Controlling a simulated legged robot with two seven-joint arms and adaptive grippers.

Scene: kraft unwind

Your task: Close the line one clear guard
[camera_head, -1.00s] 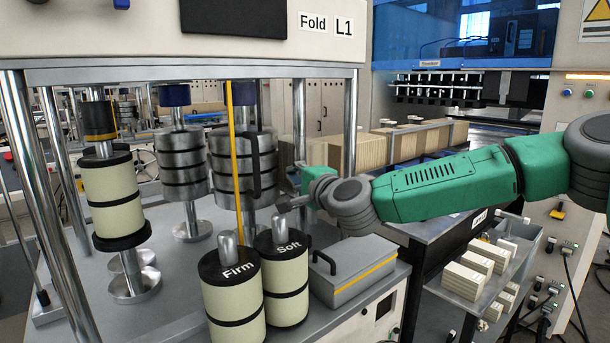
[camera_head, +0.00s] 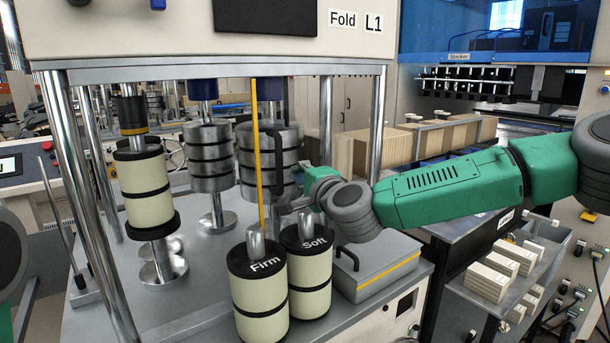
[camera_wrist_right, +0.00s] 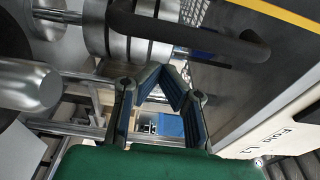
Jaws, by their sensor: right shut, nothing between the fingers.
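The line one clear guard shows in the head view as a yellow edge strip (camera_head: 256,150) with a black handle (camera_head: 279,165), at the front of the machine labelled Fold L1. Its clear pane is hard to make out. In the right wrist view the black handle (camera_wrist_right: 205,38) crosses the top and the yellow edge (camera_wrist_right: 275,14) runs at top right. My left gripper is out of view.
The Firm roller (camera_head: 260,300) and Soft roller (camera_head: 309,275) stand on the bench below my right gripper. A grey lidded box (camera_head: 380,268) is right of them. Metal posts (camera_head: 377,130) frame the machine. Steel discs (camera_head: 210,160) hang inside.

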